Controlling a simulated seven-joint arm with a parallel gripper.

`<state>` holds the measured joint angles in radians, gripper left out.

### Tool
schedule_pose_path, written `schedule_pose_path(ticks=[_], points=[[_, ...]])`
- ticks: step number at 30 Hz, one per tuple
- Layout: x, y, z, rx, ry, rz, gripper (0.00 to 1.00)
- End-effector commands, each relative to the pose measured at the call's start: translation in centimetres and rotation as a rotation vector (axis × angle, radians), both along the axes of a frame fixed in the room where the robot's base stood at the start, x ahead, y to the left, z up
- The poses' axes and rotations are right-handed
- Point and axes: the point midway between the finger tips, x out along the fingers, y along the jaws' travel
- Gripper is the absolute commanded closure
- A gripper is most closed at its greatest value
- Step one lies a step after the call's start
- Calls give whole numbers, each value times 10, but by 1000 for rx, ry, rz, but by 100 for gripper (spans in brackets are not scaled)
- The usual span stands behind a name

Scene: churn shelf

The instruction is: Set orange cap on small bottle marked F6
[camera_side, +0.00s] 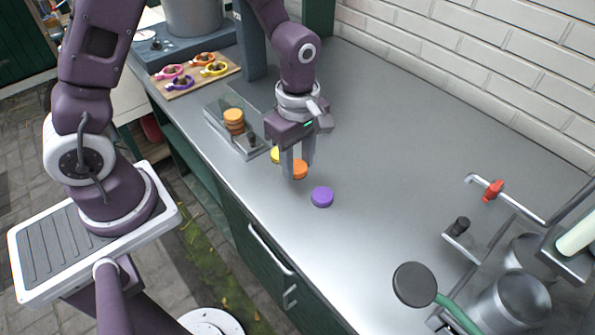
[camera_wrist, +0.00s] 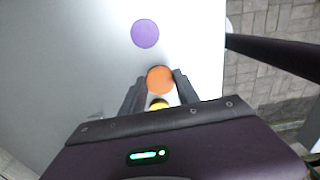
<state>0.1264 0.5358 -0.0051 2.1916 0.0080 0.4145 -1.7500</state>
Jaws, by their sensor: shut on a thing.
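The orange cap (camera_side: 300,170) is a flat round disc at my fingertips over the steel counter; it also shows in the wrist view (camera_wrist: 160,80). My gripper (camera_side: 298,172) points down and is shut on this cap, one finger at each side. I cannot tell whether the cap touches the counter. A purple cap (camera_side: 322,197) lies beside it on the counter, also in the wrist view (camera_wrist: 145,33). A yellow cap (camera_side: 276,154) is close behind, partly hidden by my gripper, and peeks out in the wrist view (camera_wrist: 159,104). I see no bottle marked F6.
A clear-sided tray (camera_side: 247,155) with stacked orange discs (camera_side: 234,121) stands left of my gripper. A wooden board (camera_side: 197,83) with several coloured rings lies farther back. Metal fixtures with a red valve (camera_side: 493,191) stand at the right. The middle counter (camera_side: 400,150) is clear.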

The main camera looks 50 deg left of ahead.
Motion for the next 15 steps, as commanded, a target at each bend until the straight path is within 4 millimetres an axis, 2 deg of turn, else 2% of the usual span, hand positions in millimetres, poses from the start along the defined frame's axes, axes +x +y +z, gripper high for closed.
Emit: schedule_pose_path(ticks=[3,8,11,15], points=[[2,0,33,-1,-8,-1,99],[3,1,61,-1,-4,6,99],[18,10,72,-1,0,47,99],[62,40,90,-5,4,169,99]])
